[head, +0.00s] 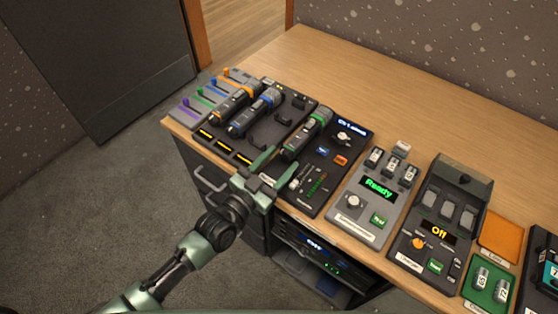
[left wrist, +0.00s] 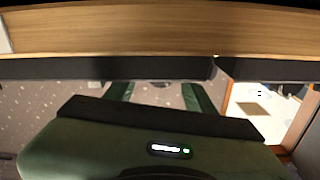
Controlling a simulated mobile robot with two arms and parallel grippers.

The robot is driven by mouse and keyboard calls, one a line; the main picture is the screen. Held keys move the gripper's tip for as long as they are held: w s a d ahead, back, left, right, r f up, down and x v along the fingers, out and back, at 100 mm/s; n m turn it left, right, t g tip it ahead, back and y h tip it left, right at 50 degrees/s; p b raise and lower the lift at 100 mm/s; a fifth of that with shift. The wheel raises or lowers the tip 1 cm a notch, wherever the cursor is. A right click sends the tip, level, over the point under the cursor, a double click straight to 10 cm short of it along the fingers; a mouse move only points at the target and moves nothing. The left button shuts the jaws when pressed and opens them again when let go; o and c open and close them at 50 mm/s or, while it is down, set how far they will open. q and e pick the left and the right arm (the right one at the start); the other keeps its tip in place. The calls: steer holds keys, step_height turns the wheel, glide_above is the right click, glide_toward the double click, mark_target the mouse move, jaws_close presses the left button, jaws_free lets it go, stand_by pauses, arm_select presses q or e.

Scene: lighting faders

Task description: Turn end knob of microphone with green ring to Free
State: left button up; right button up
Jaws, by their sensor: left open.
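My right gripper is not in view.
Microphones with an orange ring (head: 237,102) and a blue ring (head: 255,112) lie in the rack to the left. The table's back (head: 420,110) is clear.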

arm_select(q)
jaws_close()
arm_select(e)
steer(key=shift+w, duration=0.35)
arm_select(q)
steer(key=shift+w+n, duration=0.1)
steer(key=shift+n, duration=0.3)
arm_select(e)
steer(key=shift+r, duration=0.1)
arm_select(q)
steer(key=n, duration=0.2)
steer(key=shift+n, duration=1.9)
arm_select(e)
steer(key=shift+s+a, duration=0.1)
